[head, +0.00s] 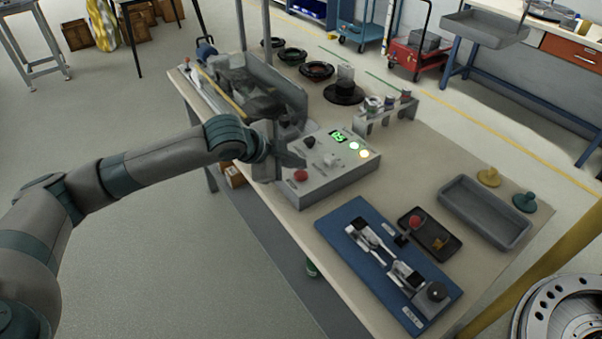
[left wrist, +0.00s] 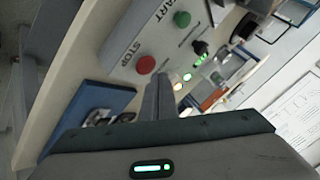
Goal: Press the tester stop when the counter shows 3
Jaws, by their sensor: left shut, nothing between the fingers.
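The grey tester box (head: 338,172) sits on the bench. Its red stop button (head: 300,175) is at the near left end of the top; the wrist view shows it (left wrist: 146,65) beside the word STOP. A green start button (left wrist: 182,19) sits farther along the panel in the wrist view. The counter (head: 338,136) is lit green; I cannot read its digit surely. Two round lamps beside it are lit. My left gripper (head: 298,160) is shut and empty, above the panel close to the red button. I cannot tell if it touches anything. My right gripper is not in view.
A blue board with metal fixtures (head: 360,213), a small black tray (head: 450,254) and a grey bin (head: 453,202) lie right of the box. A small rack (head: 370,122) stands behind the box.

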